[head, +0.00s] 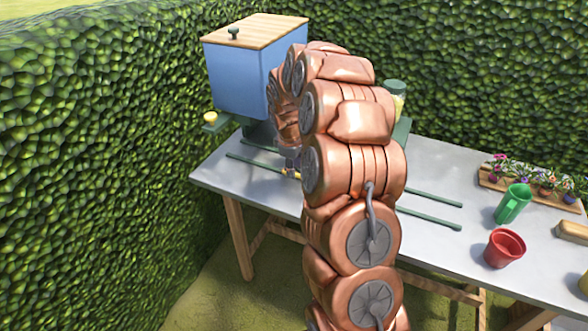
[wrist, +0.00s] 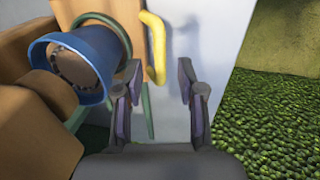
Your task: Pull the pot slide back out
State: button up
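In the wrist view a yellow bent handle (wrist: 156,60) stands on the edge of a wooden board (wrist: 130,72), apparently the pot slide. A blue pot (wrist: 92,62) with dark content is left of the handle. My gripper (wrist: 158,80) is open, with two dark fingers apart and nothing between their tips. The yellow handle lies just beyond the fingertips, nearer the left finger; I cannot tell if they touch. In the head view my arm hides most of the slide and the pot. My gripper (head: 290,160) is partly visible there, low in front of the blue box.
The blue box (head: 236,72) with a wooden lid stands at the table's back left. Green rails (head: 430,193) run along the grey table (head: 430,165). Hedges (head: 110,130) enclose the table.

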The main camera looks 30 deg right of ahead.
jog(key=shift+w+d+f, duration=0.1)
jog(key=shift+d+f, duration=0.1)
jog(key=shift+f, duration=0.9)
grip_shut()
